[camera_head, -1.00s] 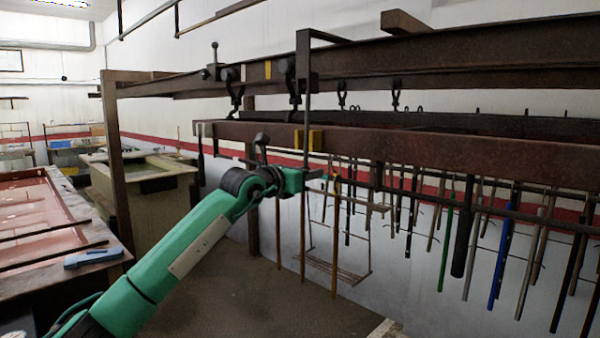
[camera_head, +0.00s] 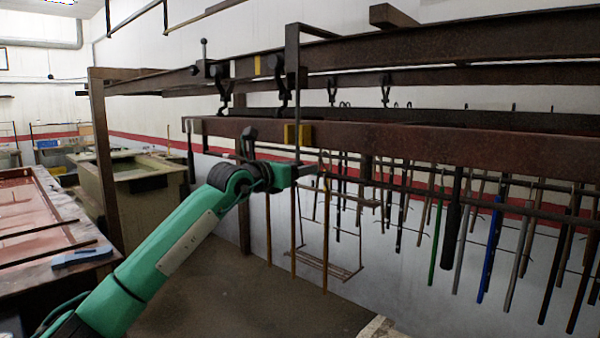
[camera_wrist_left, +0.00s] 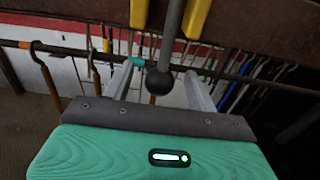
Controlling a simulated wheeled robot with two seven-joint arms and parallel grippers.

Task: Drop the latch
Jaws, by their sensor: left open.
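An upright lever with a ball top (camera_head: 204,45) stands on the upper rail, left of the hooks; I cannot tell if it is the latch. A thin dark rod (camera_head: 296,90) hangs from a bracket on the rail in front of the lower brown beam (camera_head: 400,142), by its yellow marks (camera_head: 291,134). My right gripper is not in view.
Hooks (camera_head: 224,92) hang from the upper rail (camera_head: 450,45). Several coloured rods (camera_head: 490,250) hang from a bar at right. A wire rack (camera_head: 330,245) hangs behind my gripper. Tanks (camera_head: 140,195) and a red-topped bench (camera_head: 40,220) stand at left. The floor below is clear.

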